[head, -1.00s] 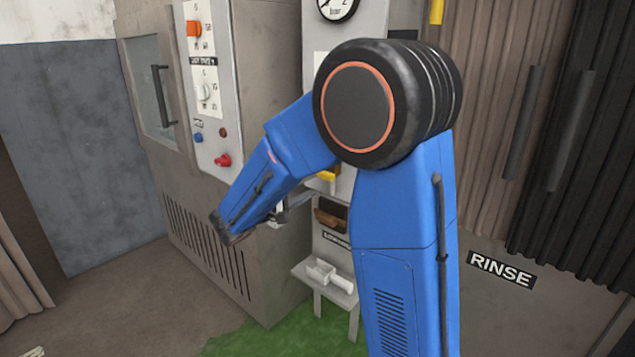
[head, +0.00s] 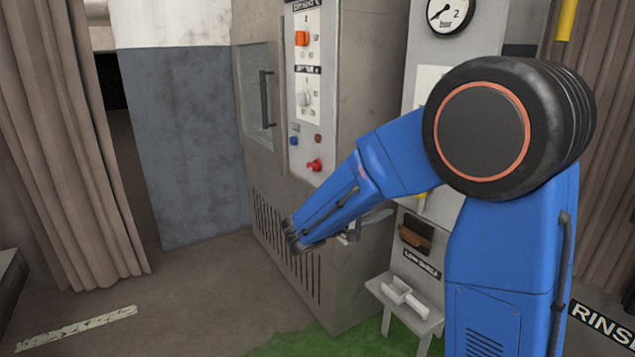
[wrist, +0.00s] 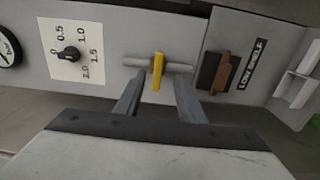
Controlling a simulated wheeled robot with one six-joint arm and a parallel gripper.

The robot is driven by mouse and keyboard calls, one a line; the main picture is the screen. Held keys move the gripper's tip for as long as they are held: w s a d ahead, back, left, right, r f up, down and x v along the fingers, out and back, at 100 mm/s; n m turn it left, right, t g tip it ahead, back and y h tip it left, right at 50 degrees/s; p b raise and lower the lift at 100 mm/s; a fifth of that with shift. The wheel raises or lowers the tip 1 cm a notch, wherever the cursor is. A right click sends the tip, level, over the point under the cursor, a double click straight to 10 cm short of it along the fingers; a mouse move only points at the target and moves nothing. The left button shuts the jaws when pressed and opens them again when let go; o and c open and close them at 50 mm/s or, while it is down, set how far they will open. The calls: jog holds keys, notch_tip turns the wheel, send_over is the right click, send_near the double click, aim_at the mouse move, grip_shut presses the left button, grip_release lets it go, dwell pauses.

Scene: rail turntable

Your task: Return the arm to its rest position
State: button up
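My blue arm (head: 515,265) rises at the right of the head view and bends at a large black joint. Its forearm reaches down and left in front of the machine. My gripper (wrist: 158,80) shows in the wrist view with its two grey fingers apart and nothing held between them. Beyond the fingertips is a yellow lever (wrist: 158,70) across a short grey pipe on a panel. The lever appears apart from the fingers, though the exact gap cannot be told. In the head view the gripper is mostly hidden behind the forearm.
A grey machine cabinet (head: 270,190) with a switch panel stands behind the forearm. A small shelf (head: 405,305) carries a white scoop-like item, below a brown-handled block (head: 415,233). A pressure gauge (head: 450,14) is above. A curtain (head: 70,150) hangs at left; floor there is clear.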

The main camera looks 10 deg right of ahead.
jog(key=s+d+f+m+g+y, duration=0.1)
jog(key=s+d+f+g+y, duration=0.25)
jog(key=s, duration=0.65)
jog(key=s+d+f+m+g+y, duration=0.2)
jog(key=s+d+y, duration=0.15)
jog(key=s, duration=0.65)
jog(key=s+a+f+t+y, duration=0.2)
jog(key=s+a+t+y, duration=0.2)
jog(key=s+a+y, duration=0.6)
jog(key=shift+s+a+m, duration=0.4)
jog(key=shift+s+a, duration=0.5)
jog(key=shift+s, duration=0.15)
